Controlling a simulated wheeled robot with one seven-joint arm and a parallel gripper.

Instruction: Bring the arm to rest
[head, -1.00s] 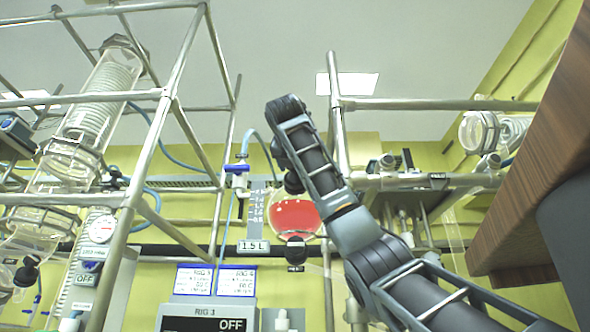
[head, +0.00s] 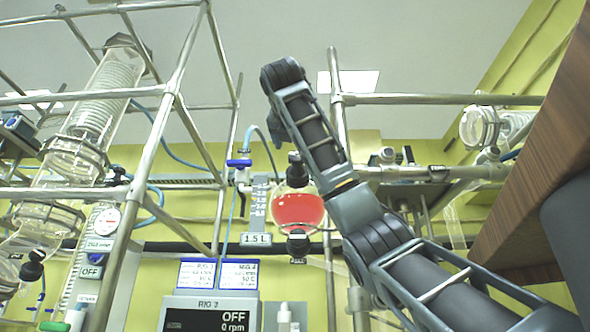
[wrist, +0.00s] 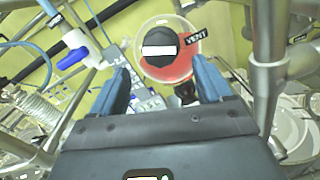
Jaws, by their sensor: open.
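My arm (head: 375,235) reaches up from the lower right in the head view, bends at the top, and its far end points back toward the rigs. My gripper is hidden behind the arm links in the head view. In the wrist view my gripper (wrist: 160,92) has its two blue fingers apart with nothing between them. Beyond the fingers is a round glass vessel with red liquid (wrist: 165,60), its black cap and VENT label facing the camera. The same vessel (head: 297,209) shows left of my arm in the head view.
A metal pipe frame (head: 172,90) with glass condensers stands at left. Another frame (head: 440,99) stands behind my arm at right. A brown wooden panel (head: 530,150) is close on the right. A RIG 3 control box (head: 208,312) reads OFF. A blue valve (wrist: 72,59) is near my gripper.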

